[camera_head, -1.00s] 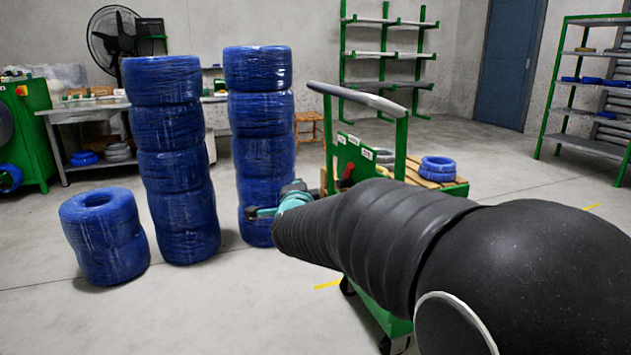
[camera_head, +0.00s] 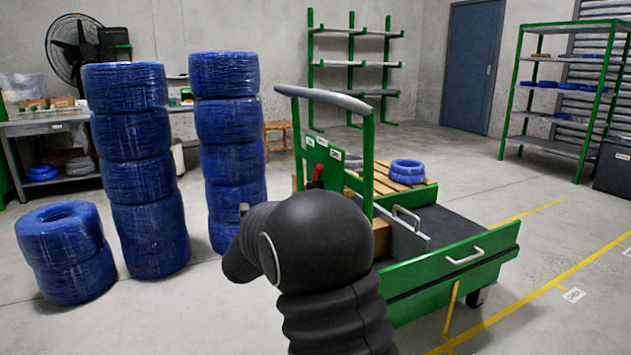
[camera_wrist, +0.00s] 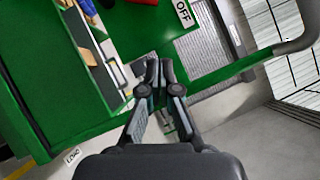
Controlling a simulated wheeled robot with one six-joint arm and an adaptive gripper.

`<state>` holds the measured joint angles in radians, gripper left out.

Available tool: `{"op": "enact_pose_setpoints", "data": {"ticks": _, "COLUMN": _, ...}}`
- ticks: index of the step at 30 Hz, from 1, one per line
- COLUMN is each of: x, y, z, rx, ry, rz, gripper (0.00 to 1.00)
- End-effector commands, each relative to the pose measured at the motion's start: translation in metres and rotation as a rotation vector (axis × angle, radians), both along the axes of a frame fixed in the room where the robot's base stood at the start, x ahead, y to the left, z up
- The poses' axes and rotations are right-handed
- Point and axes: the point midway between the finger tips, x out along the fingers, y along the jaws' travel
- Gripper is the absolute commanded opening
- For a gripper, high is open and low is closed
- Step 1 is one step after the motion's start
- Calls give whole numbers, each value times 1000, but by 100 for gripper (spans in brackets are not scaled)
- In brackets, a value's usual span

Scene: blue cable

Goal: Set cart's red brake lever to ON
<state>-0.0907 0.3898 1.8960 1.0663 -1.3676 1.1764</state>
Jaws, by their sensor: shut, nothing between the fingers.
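The green cart (camera_head: 455,263) stands right of my arm in the head view. Its red brake lever (camera_head: 318,174) rises from the green handle-end panel (camera_head: 330,160), just above my arm, which hides its lower part. White labels on the panel are too small to read there. In the wrist view, part of the red lever (camera_wrist: 108,17) shows at the top edge, cut off, left of a white "OFF" label (camera_wrist: 184,12). My gripper (camera_wrist: 157,68) is shut and empty, below the lever and label in that view, with no visible contact. My arm mostly hides it in the head view.
Tall stacks of wrapped blue cable coils (camera_head: 135,180) stand left of the cart, with a shorter stack (camera_head: 65,250) beside them. The cart's grey push handle (camera_head: 325,97) arches above the panel. A blue coil (camera_head: 407,171) sits on pallet wood behind. Floor at right is open.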

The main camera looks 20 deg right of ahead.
Motion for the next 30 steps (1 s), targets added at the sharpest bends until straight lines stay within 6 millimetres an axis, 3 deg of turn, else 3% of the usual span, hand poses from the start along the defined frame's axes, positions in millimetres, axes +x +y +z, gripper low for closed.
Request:
{"op": "enact_pose_setpoints", "data": {"ticks": 5, "x": 8, "y": -13, "z": 3, "rx": 0, "ry": 1, "rz": -2, "gripper": 0}}
{"op": "enact_pose_setpoints", "data": {"ticks": 19, "x": 54, "y": -82, "z": 23, "rx": 0, "ry": 2, "rz": -2, "gripper": 0}}
{"op": "enact_pose_setpoints", "data": {"ticks": 24, "x": 75, "y": -85, "z": 32, "rx": 0, "ry": 1, "rz": 1, "gripper": 0}}
{"op": "enact_pose_setpoints", "data": {"ticks": 30, "x": 88, "y": -87, "z": 38, "rx": -1, "ry": 1, "rz": 1, "gripper": 0}}
